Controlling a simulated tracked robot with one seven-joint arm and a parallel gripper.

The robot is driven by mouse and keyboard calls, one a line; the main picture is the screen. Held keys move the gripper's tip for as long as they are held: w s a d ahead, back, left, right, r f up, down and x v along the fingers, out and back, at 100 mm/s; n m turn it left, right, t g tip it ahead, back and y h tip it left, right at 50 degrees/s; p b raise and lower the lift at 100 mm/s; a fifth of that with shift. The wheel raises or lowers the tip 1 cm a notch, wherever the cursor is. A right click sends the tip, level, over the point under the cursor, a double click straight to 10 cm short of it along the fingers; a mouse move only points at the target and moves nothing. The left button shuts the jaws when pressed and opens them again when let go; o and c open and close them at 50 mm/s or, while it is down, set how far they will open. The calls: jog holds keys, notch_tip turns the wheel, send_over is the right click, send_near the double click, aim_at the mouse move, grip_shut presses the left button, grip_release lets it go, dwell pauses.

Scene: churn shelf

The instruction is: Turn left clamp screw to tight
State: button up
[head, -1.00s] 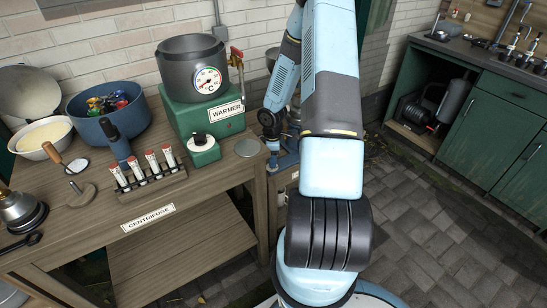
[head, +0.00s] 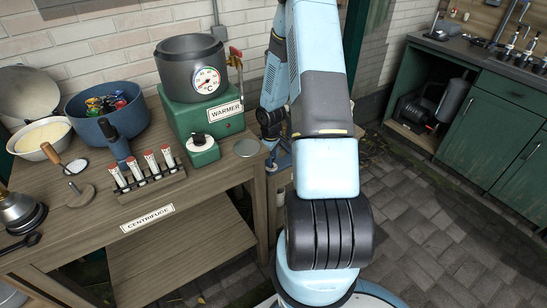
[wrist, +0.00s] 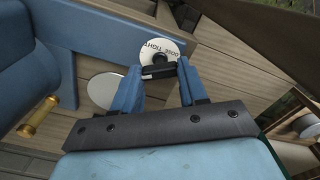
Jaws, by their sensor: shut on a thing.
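In the wrist view my gripper (wrist: 159,70) has its two blue fingers closed on the black handle of a clamp screw (wrist: 158,72). A white dial (wrist: 163,48) with the words LOOSE and TIGHT, upside down here, shows just beyond the handle. The dial's pointer setting cannot be read, as the handle covers its near part. I cannot tell from these frames where another clamp screw is.
A blue cylinder with a brass fitting (wrist: 38,117) lies close left of the fingers. A pale disc (wrist: 105,91) is beside the left finger. The wooden bench (head: 187,222) holds a green warmer (head: 215,118) and a tube rack (head: 150,188). Paved floor (head: 440,235) is free at right.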

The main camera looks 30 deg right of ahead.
jog(key=m, duration=0.5)
jog(key=shift+w+m, duration=0.2)
jog(key=shift+m, duration=0.2)
dwell(0.4)
jog(key=o, duration=1.1)
jog(key=shift+s, duration=0.1)
jog(key=shift+c, duration=0.2)
notch_tip(320, 180, up, 14)
jog(key=shift+f, duration=0.15)
